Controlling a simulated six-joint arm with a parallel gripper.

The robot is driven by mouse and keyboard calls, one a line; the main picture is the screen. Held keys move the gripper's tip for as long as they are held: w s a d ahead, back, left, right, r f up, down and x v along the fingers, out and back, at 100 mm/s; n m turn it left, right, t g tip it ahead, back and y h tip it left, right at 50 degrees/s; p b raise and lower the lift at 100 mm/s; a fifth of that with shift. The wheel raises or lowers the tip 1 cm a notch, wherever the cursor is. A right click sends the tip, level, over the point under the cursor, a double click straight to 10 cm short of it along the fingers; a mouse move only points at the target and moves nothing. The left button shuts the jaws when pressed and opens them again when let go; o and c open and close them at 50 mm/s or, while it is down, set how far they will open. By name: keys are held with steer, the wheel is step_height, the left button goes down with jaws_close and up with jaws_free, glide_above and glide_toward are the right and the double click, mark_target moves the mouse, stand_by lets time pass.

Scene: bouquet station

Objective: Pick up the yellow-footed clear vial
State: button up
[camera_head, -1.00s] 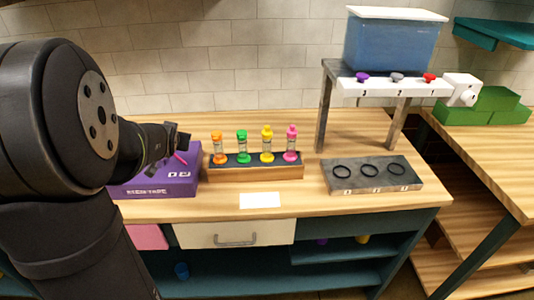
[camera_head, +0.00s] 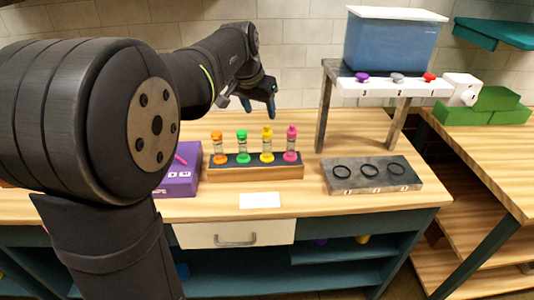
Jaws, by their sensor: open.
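The yellow-footed clear vial (camera_head: 267,144) stands upright in a wooden rack with a dark top (camera_head: 236,171). It is third from the left, between a green vial (camera_head: 242,146) and a pink vial (camera_head: 291,143). An orange vial (camera_head: 218,147) stands at the left end. All have coloured ends and clear middles. My gripper (camera_head: 260,108) is open and empty, its fingers pointing down. In the picture it is above the rack, over the gap between the green and yellow vials. I cannot tell its exact depth.
A purple box (camera_head: 180,176) sits left of the rack, partly behind my arm. A white card (camera_head: 260,200) lies in front. A grey block with several black rings (camera_head: 345,186) is at right. Behind it stands a dispenser with a blue tank (camera_head: 392,45). A white drawer (camera_head: 222,235) is below.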

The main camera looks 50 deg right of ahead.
mark_target(266, 134)
steer(key=x, duration=1.5)
jaws_close()
